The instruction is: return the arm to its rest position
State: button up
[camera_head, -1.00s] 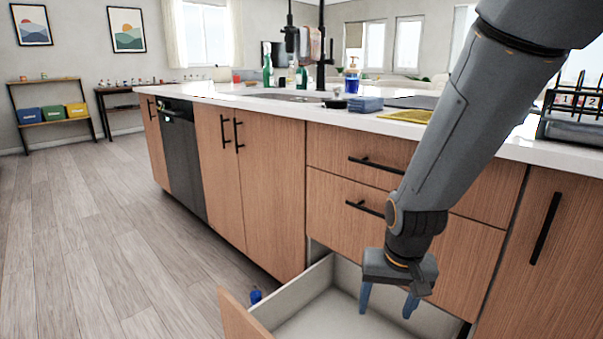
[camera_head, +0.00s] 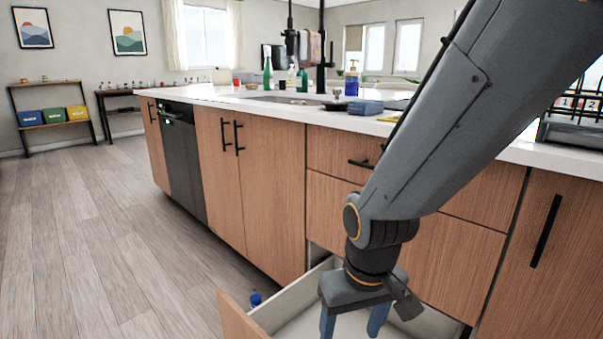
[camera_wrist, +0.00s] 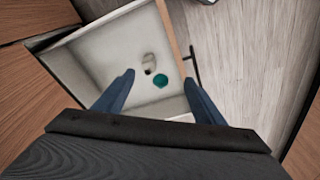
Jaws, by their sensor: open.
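My gripper (camera_head: 352,324) hangs over the open bottom drawer (camera_head: 297,283) of the island, pointing down. Its two blue fingers are apart with nothing between them that I can make out in the head view. In the wrist view my gripper (camera_wrist: 158,88) is open above the drawer (camera_wrist: 88,62). A small teal round thing (camera_wrist: 160,82) and a small pale thing (camera_wrist: 149,63) lie inside the drawer, below and apart from the fingers. My arm crosses the right side of the head view and hides part of the drawer fronts and counter.
The white countertop (camera_head: 250,101) holds a green bottle (camera_head: 268,76), a blue bottle (camera_head: 352,81), a blue box (camera_head: 366,107) and a dark rack (camera_head: 575,125) at right. A blue-capped thing (camera_head: 256,298) shows beside the drawer's left side. The floor at left (camera_head: 90,220) is clear.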

jog(key=s+a+n+g, duration=0.1)
jog(key=s+a+n, duration=0.3)
jog(key=s+a, duration=0.55)
jog(key=d+r+m+p, duration=0.3)
jog(key=d+r+p, duration=0.7)
jog(key=r+p, duration=0.3)
jog(key=d+r+m+p, duration=0.4)
jog(key=d+r+p, duration=0.6)
jog(key=r+p, duration=0.4)
jog(key=shift+r+h+p, duration=0.15)
jog(key=shift+h+p, duration=0.15)
jog(key=shift+p, duration=0.1)
